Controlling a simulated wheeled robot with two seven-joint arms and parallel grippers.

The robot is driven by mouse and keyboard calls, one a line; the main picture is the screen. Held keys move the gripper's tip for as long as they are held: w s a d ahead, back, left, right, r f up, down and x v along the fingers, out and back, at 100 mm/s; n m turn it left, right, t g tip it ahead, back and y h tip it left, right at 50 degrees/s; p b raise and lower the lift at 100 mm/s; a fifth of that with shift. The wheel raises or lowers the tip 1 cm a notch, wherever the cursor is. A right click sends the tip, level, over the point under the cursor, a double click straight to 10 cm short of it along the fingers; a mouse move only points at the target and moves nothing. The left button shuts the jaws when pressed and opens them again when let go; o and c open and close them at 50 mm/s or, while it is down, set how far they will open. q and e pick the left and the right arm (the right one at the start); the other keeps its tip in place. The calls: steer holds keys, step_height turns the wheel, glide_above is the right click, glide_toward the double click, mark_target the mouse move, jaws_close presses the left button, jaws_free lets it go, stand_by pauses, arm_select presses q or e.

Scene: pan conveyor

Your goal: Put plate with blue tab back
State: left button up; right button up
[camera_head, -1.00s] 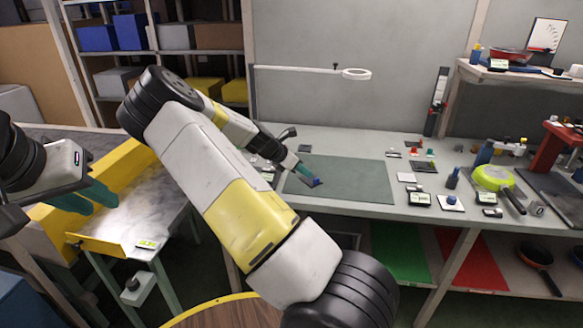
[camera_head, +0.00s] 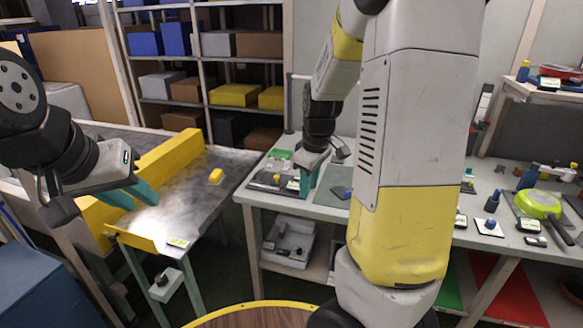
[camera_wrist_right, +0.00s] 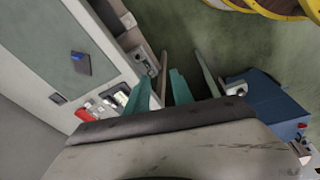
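The plate with the blue tab is a small dark plate lying flat on the green mat (camera_wrist_right: 50,30), seen in the right wrist view (camera_wrist_right: 80,66). In the head view only its blue tab side (camera_head: 345,193) shows, beside my right arm, which hides much of the mat. My right gripper (camera_head: 307,178) is left of the plate, apart from it, over the bench's left end. Its green fingers are spread and empty in the right wrist view (camera_wrist_right: 160,92). My left gripper (camera_head: 131,196) is open and empty above the metal conveyor.
The metal conveyor (camera_head: 190,205) has yellow side walls and carries a yellow block (camera_head: 215,176). Small items lie at the bench's left end near a green card (camera_head: 280,154). A green pan (camera_head: 538,205) is at right.

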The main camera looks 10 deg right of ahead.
steer(key=s+a+r+m+t+y, duration=0.1)
steer(key=s+a+r+m+t, duration=0.1)
steer(key=s+r, duration=0.5)
steer(key=s+a+r+m+t, duration=0.2)
steer(key=s+a+r+m, duration=0.2)
steer(key=s+r, duration=0.3)
steer(key=s+m, duration=0.1)
steer(key=s, duration=0.2)
steer(key=shift+s+a+r+m+y, duration=0.25)
steer(key=shift+a+r+m+y, duration=0.1)
steer(key=shift+m+y, duration=0.05)
